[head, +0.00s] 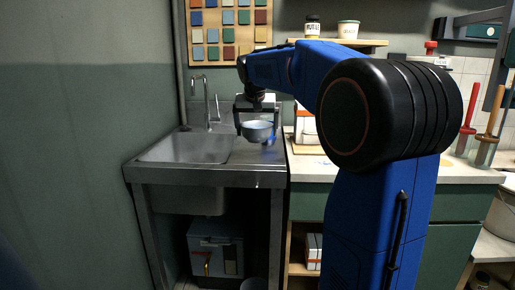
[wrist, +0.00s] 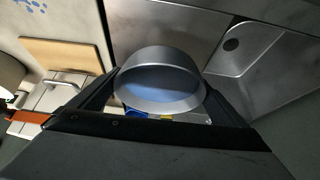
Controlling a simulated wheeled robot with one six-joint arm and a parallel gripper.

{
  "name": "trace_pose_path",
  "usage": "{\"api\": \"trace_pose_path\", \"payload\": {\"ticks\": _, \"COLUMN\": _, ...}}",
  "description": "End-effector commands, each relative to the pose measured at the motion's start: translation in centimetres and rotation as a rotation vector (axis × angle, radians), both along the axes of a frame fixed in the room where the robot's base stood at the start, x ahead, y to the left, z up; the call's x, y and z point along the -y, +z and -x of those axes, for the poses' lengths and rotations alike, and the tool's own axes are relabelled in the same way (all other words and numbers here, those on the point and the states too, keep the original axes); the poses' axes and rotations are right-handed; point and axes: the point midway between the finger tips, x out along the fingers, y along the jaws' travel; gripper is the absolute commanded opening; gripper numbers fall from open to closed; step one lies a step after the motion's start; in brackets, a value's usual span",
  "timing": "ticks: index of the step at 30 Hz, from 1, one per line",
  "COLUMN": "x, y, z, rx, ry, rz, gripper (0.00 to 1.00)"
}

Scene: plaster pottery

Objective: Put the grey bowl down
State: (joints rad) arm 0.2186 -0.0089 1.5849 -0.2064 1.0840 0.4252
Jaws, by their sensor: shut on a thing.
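The grey bowl (head: 257,131) is between the fingers of my gripper (head: 257,122), over the right part of the metal sink unit (head: 222,172). In the wrist view the bowl (wrist: 160,84) fills the space between the finger arms, and its round rim and bluish inside show. My gripper is shut on the bowl. The bowl looks level in the head view. I cannot tell whether its base touches the drainboard (head: 262,155) or is a little above it.
The sink basin (head: 195,148) with its tap (head: 206,100) is left of the bowl; its drain (wrist: 231,44) shows in the wrist view. A white box (head: 304,124) stands on the counter to the right. A board of coloured tiles (head: 228,22) hangs behind.

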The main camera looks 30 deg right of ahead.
Motion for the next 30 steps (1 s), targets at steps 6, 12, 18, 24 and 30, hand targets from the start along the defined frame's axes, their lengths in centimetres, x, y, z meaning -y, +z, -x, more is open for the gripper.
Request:
{"api": "trace_pose_path", "payload": {"ticks": 6, "x": 0.0, "y": -2.5, "z": 0.0, "rx": 0.000, "ry": -0.001, "rz": 0.000, "gripper": 0.69}}
{"api": "trace_pose_path", "payload": {"ticks": 12, "x": 0.1, "y": -3.9, "z": 0.1, "rx": -0.002, "ry": -0.002, "rz": 0.000, "gripper": 0.69}}
{"api": "trace_pose_path", "payload": {"ticks": 18, "x": 0.1, "y": -6.5, "z": 0.1, "rx": -0.002, "ry": -0.002, "rz": 0.000, "gripper": 0.69}}
{"api": "trace_pose_path", "payload": {"ticks": 24, "x": 0.1, "y": -6.8, "z": 0.0, "rx": 0.001, "ry": -0.002, "rz": 0.000, "gripper": 0.69}}
{"api": "trace_pose_path", "payload": {"ticks": 30, "x": 0.1, "y": -7.1, "z": 0.0, "rx": 0.000, "ry": -0.002, "rz": 0.000, "gripper": 0.69}}
